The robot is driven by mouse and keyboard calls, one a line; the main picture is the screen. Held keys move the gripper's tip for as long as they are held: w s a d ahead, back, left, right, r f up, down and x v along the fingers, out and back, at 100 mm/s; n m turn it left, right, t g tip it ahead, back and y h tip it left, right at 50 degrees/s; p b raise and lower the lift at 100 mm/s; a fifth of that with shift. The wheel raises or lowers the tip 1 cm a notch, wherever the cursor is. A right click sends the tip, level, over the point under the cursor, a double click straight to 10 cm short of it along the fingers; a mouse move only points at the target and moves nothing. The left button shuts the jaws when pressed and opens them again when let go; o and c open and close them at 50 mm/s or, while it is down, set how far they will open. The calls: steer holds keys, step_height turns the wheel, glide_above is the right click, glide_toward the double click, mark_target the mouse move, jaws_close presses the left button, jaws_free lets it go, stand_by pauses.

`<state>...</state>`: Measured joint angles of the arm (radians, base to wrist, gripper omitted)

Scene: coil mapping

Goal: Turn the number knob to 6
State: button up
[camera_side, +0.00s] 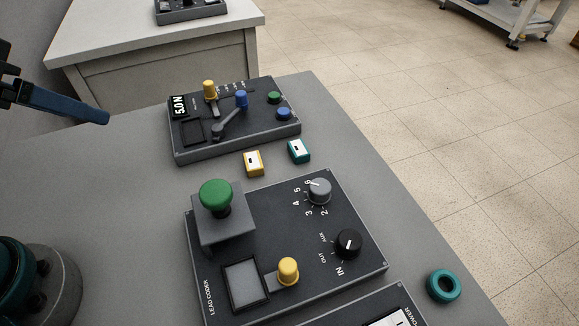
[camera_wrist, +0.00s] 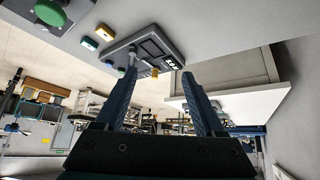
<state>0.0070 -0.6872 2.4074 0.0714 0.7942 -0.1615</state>
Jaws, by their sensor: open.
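The number knob (camera_side: 319,191) is a grey round dial at the back right of the dark LEAD CODER panel (camera_side: 290,225). Numbers from 2 to 6 run around its left side. A pale pointer mark on its top seems to face the upper left, near the 6, but it is too small to read surely. My gripper's blue fingers (camera_side: 103,117) are at the far left of the side view, well away from the knob and above the table. In the wrist view my gripper (camera_wrist: 159,76) is open, with nothing between its fingers. The knob cannot be made out there.
A green mushroom button (camera_side: 215,195), a black selector knob (camera_side: 348,243) and a yellow-knobbed lever (camera_side: 288,270) share the panel. A second box (camera_side: 235,120) with levers stands behind. Yellow (camera_side: 254,163) and teal (camera_side: 299,151) blocks lie between. A teal ring (camera_side: 443,285) lies right.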

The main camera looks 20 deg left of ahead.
steer(key=w+r+m+t, duration=0.2)
steer(key=w+r+t, duration=0.1)
steer(key=w, duration=0.4)
steer(key=w+r+m+t, duration=0.2)
steer(key=w+r+t, duration=0.15)
steer(key=w, duration=0.25)
steer(key=w+d+m+h, duration=0.5)
steer(key=w+d+h, duration=0.1)
steer(key=w+d, duration=0.15)
steer(key=m+g+h, duration=0.7)
glide_above(319, 185)
steer(key=w+a, duration=0.4)
steer(key=a, duration=0.3)
step_height(319, 185, down, 13)
steer(key=s+d+f+g, duration=0.1)
steer(key=f, duration=0.1)
steer(key=s+f+m+g, duration=0.1)
steer(key=s+f+g, duration=0.1)
steer(key=f, duration=0.1)
steer(key=s+d+f+g+h, duration=0.1)
steer(key=f, duration=0.1)
steer(key=shift+s+d+f+m, duration=0.15)
steer(key=shift+s+d+m, duration=0.15)
steer(key=shift+d, duration=0.05)
steer(key=shift+s+d+f+g, duration=0.1)
steer(key=shift+d+f+g, duration=0.1)
steer(key=shift+g, duration=0.15)
steer(key=shift+x, duration=2.35)
jaws_close()
